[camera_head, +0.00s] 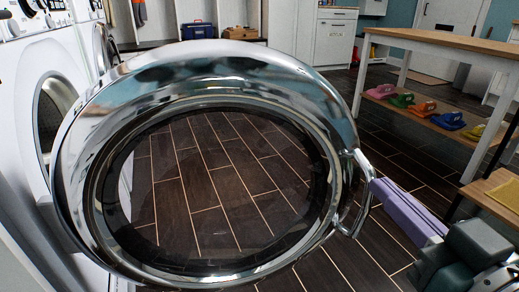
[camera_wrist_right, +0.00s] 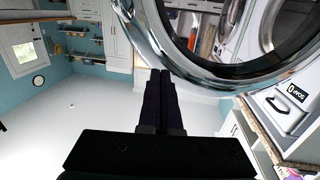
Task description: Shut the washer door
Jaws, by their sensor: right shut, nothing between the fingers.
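The washer door (camera_head: 92,110) is a large chrome ring with a clear glass middle. It stands swung open across the middle of the head view, and the floor shows through its glass. Its handle (camera_head: 352,215) is a chrome loop on the right side of the ring. The white washer (camera_head: 22,75) stands at the left, partly hidden behind the door. My right gripper (camera_head: 374,185) is shut and empty, its lilac fingers right at the handle; I cannot tell whether they touch. In the right wrist view its dark fingers (camera_wrist_right: 160,78) are together beside the chrome rim (camera_wrist_right: 215,72). My left gripper is not in view.
A wooden-topped table (camera_head: 440,42) stands at the right, with several coloured items on its lower shelf (camera_head: 440,122). A blue box (camera_head: 197,30) sits at the back. Another wooden surface (camera_head: 490,190) is near my right arm. The dark floor between door and table is clear.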

